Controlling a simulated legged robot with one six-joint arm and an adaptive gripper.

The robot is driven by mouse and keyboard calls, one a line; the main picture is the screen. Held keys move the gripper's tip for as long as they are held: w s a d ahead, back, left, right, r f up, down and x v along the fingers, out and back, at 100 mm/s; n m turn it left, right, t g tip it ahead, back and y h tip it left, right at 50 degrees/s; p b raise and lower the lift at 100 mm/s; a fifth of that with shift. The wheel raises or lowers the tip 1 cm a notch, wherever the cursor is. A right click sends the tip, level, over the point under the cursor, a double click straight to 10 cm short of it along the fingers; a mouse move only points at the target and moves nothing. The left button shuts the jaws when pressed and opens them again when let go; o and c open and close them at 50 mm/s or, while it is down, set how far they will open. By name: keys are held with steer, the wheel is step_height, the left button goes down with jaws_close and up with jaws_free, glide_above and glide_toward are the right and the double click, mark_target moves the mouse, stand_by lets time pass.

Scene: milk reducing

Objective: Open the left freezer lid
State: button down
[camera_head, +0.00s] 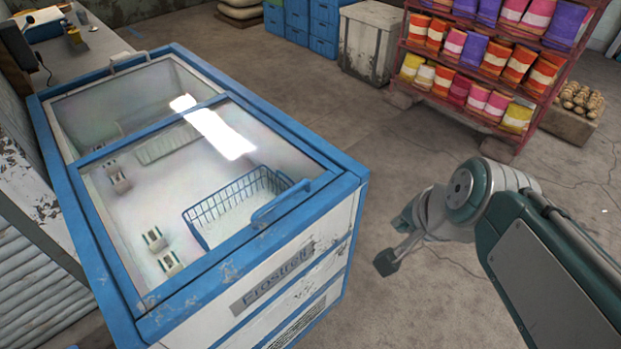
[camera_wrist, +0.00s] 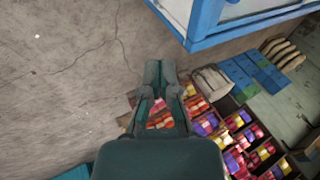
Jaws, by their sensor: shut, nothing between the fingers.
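A blue-and-white chest freezer (camera_head: 250,292) fills the left and middle of the head view. The far lid (camera_head: 100,98) has a pale handle (camera_head: 130,60) at the far edge. Both lids look closed, and a wire basket shows through the near glass. My gripper (camera_head: 388,255) is right of the freezer, apart from it and its handles. In the wrist view my gripper (camera_wrist: 161,72) is shut and empty, with a freezer corner (camera_wrist: 205,32) above right.
A red shelf (camera_head: 470,118) of colourful packets stands behind my arm. A grey box (camera_head: 369,42) and blue crates (camera_head: 300,20) stand at the back. A counter (camera_head: 85,45) is beyond the freezer's far left. The floor (camera_head: 330,120) between freezer and shelf is clear.

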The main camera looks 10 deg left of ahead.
steer(key=w+a+f+m+y, duration=0.1)
steer(key=w+a+f+m, duration=0.3)
steer(key=w+m, duration=0.1)
steer(key=w+a+f+m+y, duration=0.1)
steer(key=w+a+f+m, duration=0.3)
steer(key=m, duration=0.3)
steer(key=w+a+f+m+y, duration=0.1)
steer(key=w+a+f+m, duration=0.3)
steer(key=w+a+m, duration=0.1)
steer(key=shift+w+a+f+m, duration=0.35)
steer(key=shift+w+m, duration=0.2)
steer(key=shift+m, duration=0.15)
steer(key=shift+w+a+f, duration=0.25)
steer(key=shift+w+a, duration=0.6)
steer(key=shift+a, duration=0.15)
steer(key=shift+w+a, duration=0.45)
steer(key=shift+a, duration=0.05)
